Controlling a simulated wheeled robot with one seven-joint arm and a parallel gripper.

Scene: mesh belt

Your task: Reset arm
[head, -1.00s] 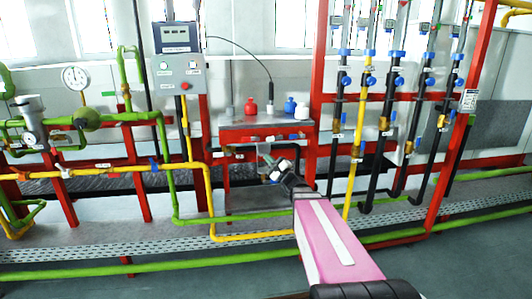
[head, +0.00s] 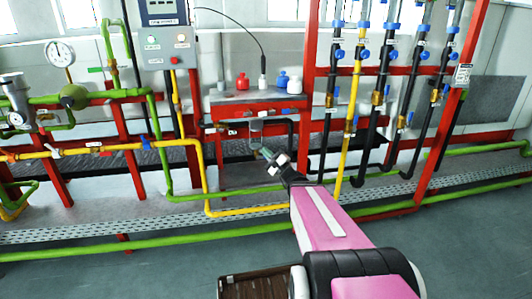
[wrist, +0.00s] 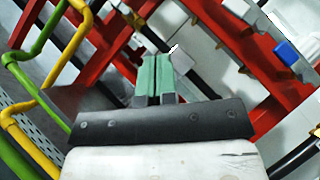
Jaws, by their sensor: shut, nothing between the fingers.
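My gripper (head: 264,154) is at the end of my pink arm in the head view, in front of the red frame below the small shelf. In the wrist view my gripper (wrist: 157,58) shows two green fingers side by side, touching, with nothing between them. It points toward the red frame and the shelf's underside. Whether the fingertips touch anything there cannot be told.
Yellow pipe (head: 203,178), green pipes and several valve pipes surround my arm. The floor (head: 470,230) in front is clear.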

